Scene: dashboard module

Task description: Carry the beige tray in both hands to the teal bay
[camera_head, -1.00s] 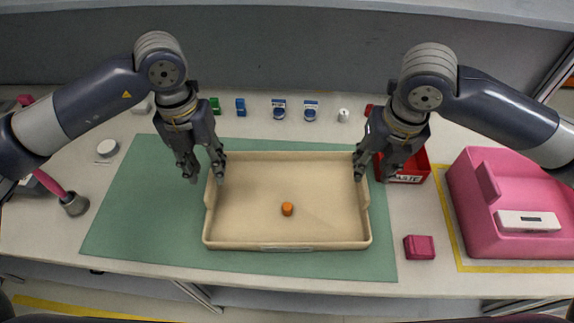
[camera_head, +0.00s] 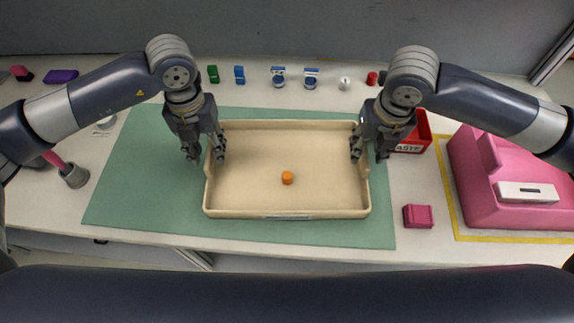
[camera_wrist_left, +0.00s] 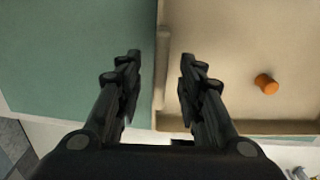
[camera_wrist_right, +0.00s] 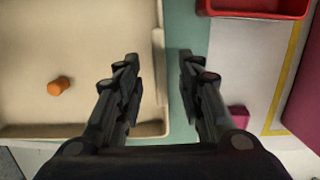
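The beige tray (camera_head: 290,205) lies on a teal-green mat (camera_head: 140,190), with a small orange cylinder (camera_head: 287,177) inside it. No separate teal bay can be made out. My left gripper (camera_head: 205,155) is open at the tray's left wall; in the left wrist view its fingers (camera_wrist_left: 160,62) are apart, one on each side of the wall (camera_wrist_left: 161,70). My right gripper (camera_head: 368,155) is open at the right wall; in the right wrist view its fingers (camera_wrist_right: 158,62) are apart, with the wall (camera_wrist_right: 158,75) between them. Both grippers are empty.
A red box (camera_head: 418,135) is behind the right gripper, a small pink block (camera_head: 418,216) near the front edge. Several small items line the back.

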